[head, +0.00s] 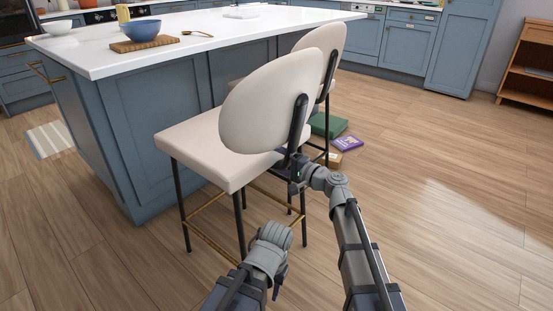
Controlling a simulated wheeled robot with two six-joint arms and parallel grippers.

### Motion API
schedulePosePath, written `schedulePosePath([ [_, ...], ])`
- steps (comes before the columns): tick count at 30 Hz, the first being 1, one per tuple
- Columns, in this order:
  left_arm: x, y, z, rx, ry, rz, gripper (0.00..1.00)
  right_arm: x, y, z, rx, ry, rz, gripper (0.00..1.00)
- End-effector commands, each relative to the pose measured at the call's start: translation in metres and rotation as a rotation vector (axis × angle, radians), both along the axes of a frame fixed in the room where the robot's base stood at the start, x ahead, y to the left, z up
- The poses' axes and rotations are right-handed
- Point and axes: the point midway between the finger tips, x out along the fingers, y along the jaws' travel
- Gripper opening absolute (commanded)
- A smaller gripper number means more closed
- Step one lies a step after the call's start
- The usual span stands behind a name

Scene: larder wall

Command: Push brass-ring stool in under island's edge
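The near stool (214,148) has a cream seat, a rounded cream back, black legs and a brass foot ring (212,240) low between the legs. It stands beside the island (160,125), its seat close to the blue side panel. A second cream stool (325,42) stands behind it, mostly hidden. My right gripper (294,172) is at the lower end of the near stool's black back support; I cannot tell whether its fingers touch or grip it. My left gripper (275,234) is low in front of the near stool's legs, its fingers not clearly visible.
A green box (327,124), a purple book (346,143) and a small tan box lie on the floor right of the stools. A blue bowl (142,30) sits on a board on the white worktop. A striped mat (48,138) lies left. Floor at right is clear up to a wooden shelf (528,65).

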Motion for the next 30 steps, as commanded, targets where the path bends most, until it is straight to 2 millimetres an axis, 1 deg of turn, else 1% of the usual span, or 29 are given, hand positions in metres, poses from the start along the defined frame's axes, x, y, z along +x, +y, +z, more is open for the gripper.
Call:
schedulePosePath([
  [1,0.0,0.0,-0.0001,0.0,0.0,0.0,0.47,-0.0001,-0.0003,-0.0003,-0.001,0.0,0.0,0.07],
  [3,0.0,0.0,-0.0001,0.0,0.0,0.0,0.47,-0.0001,-0.0003,-0.0003,-0.001,0.0,0.0,0.0],
  [11,0.0,0.0,-0.0002,0.0,0.0,0.0,0.47,-0.0001,-0.0004,-0.0005,-0.001,0.0,0.0,0.0],
  [18,0.0,0.0,-0.0052,0.0,0.0,0.0,0.47,-0.0004,-0.0004,-0.0056,-0.003,0.0,0.0,0.0],
  [30,0.0,0.0,-0.0053,0.0,0.0,0.0,0.47,-0.0017,-0.0005,-0.0064,-0.006,0.0,0.001,0.0],
])
